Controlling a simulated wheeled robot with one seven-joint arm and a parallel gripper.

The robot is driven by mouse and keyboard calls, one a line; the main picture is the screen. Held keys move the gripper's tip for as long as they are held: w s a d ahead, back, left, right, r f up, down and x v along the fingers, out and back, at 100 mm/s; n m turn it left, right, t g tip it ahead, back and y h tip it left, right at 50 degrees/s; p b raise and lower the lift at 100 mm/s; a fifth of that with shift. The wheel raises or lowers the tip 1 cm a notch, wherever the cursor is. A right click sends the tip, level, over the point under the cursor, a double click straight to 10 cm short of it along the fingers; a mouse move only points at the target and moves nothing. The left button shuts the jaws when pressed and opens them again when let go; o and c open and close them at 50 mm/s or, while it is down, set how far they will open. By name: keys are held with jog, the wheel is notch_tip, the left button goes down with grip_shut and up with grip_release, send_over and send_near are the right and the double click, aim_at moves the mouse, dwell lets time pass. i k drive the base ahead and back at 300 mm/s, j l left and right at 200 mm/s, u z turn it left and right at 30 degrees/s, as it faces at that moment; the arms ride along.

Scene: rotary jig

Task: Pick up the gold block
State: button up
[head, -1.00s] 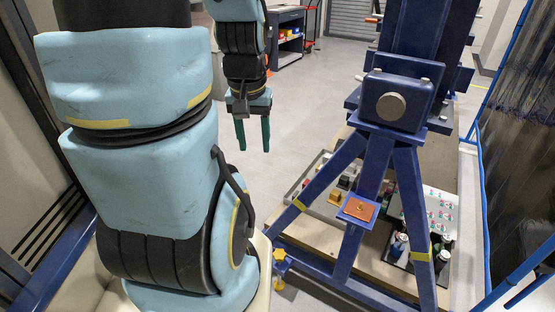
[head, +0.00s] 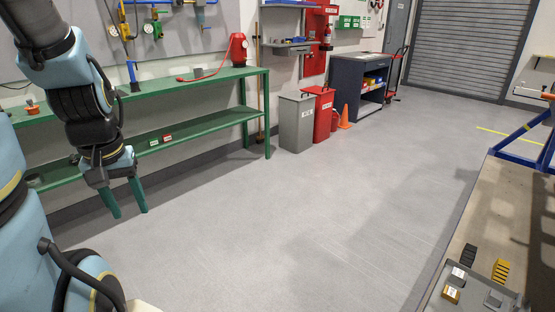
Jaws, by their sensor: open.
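A small gold block (head: 451,293) with a pale top lies in a grey tray (head: 472,306) at the bottom right of the head view. A yellow stepped piece (head: 501,271) sits at the tray's far edge, beside a dark stepped piece (head: 468,255). My gripper (head: 130,212) hangs at the left with its two green fingers pointing down and apart. It is open and empty, far to the left of the tray. The bottom edge of the picture cuts off part of the tray.
The tray is at the near end of a tan platform (head: 505,210) with a blue frame (head: 528,145) on it. A green workbench (head: 200,80) stands behind my gripper. Grey (head: 297,122) and red (head: 320,112) bins stand beyond it. The floor between is clear.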

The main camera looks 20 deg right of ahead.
aim_at(449, 293)
jog(key=i+z, duration=0.25)
jog(key=i, duration=0.35)
jog(key=i+j+z, duration=0.2)
jog(key=i, duration=0.4)
jog(key=i+l+z, duration=0.15)
jog(key=i+z, duration=0.15)
jog(key=z, duration=0.15)
jog(key=i+z, duration=0.3)
jog(key=z, duration=0.15)
jog(key=i+j+z, duration=0.1)
jog(key=i+z, duration=0.2)
jog(key=z, duration=0.15)
jog(key=i+j+z, duration=0.2)
jog(key=z, duration=0.3)
jog(key=i+l+z, duration=0.1)
jog(key=i+z, duration=0.65)
jog(key=z, duration=0.2)
jog(key=i+l+z, duration=0.1)
jog(key=i, duration=0.5)
